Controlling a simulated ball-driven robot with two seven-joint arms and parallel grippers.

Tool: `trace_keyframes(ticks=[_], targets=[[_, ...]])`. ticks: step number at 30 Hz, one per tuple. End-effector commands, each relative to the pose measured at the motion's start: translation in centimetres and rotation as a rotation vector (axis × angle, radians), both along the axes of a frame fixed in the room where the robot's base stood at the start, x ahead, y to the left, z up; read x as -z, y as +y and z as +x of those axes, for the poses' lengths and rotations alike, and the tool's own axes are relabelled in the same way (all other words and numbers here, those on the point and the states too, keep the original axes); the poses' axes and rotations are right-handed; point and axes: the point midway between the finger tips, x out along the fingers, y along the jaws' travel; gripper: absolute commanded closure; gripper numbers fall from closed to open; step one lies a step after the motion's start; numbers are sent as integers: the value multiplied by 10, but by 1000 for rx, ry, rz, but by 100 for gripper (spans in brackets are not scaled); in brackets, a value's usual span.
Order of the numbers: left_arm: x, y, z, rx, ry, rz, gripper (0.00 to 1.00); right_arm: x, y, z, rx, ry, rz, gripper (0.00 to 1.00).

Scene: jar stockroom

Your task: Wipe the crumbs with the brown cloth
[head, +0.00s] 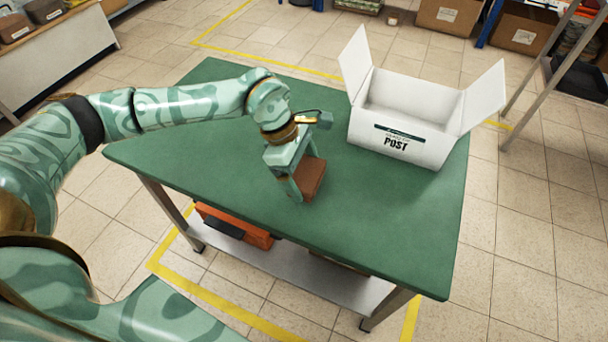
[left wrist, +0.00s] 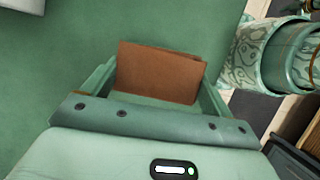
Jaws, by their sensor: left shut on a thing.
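The brown cloth (head: 312,178) is a folded, flat-looking block on the green table (head: 390,230), near the middle of its front part. My left gripper (head: 298,190) is shut on the cloth and points down at the table top. In the left wrist view the cloth (left wrist: 160,72) sits between the two fingers of the left gripper (left wrist: 155,85). I cannot tell whether the cloth touches the table. No crumbs can be made out in either view. My right gripper is not in view.
An open white box (head: 400,140) marked POST stands at the table's back right, its flaps spread out. The table top left of the gripper and in front of the box is clear. An orange case (head: 235,226) is on the shelf below.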

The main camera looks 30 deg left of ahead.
Motion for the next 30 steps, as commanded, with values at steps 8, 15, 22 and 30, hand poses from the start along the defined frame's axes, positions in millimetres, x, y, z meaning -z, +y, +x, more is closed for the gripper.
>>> trace_keyframes(ticks=[8, 15, 22, 30], targets=[[-30, 5, -2, -12, -3, -1, 36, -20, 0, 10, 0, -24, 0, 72], [-43, 8, -4, -19, -1, 0, 36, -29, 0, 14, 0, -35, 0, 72], [-41, 8, -4, -19, 1, 0, 36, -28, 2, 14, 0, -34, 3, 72], [-42, 8, -4, -18, 1, 0, 36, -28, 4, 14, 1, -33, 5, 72]])
